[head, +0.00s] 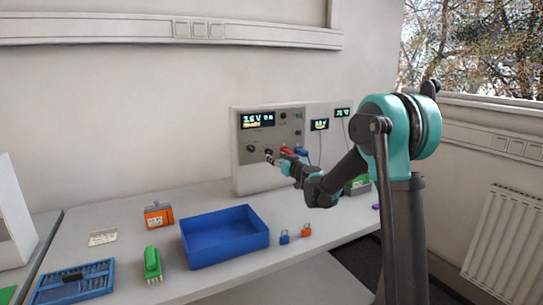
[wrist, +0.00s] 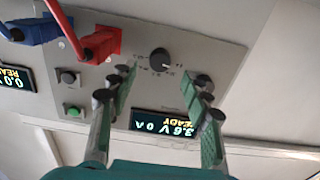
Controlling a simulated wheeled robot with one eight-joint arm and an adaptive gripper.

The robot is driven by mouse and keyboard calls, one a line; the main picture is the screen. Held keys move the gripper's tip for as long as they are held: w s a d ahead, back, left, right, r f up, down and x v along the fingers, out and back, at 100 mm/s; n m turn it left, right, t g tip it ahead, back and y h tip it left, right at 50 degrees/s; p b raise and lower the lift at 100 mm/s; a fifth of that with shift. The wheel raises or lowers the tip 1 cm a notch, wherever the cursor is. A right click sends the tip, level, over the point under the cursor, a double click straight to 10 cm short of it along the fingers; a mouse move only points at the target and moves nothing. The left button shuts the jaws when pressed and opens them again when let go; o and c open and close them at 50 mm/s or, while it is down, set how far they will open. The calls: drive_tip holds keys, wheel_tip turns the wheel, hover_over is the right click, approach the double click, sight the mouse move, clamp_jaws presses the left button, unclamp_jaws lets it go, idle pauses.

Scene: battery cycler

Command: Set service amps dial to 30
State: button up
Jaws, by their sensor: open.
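The cycler's front panel (head: 270,140) stands at the back of the bench. In the wrist view it appears upside down, with a lit display (wrist: 167,123) reading 3.6 V 0 A READY. A round black dial (wrist: 160,58) with a pointer mark and a printed scale sits just beyond my fingertips; its numbers are too small to read. Another dark knob (wrist: 203,80) is partly behind the right finger. I cannot tell from labels which is the service amps dial. My gripper (wrist: 164,85) is open and empty, its fingers apart below the scaled dial; in the head view my gripper (head: 272,159) is at the panel.
A red plug (wrist: 100,43) and a blue plug (wrist: 38,30) stick out of the panel beside the scaled dial. A grey button (wrist: 68,77) and green button (wrist: 73,110) are nearby. A blue bin (head: 225,240), padlocks and an orange device (head: 158,217) stand on the bench.

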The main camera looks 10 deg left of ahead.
sight(270, 153)
drive_tip(key=shift+x, duration=2.7)
drive_tip(key=shift+c, duration=0.5)
clamp_jaws()
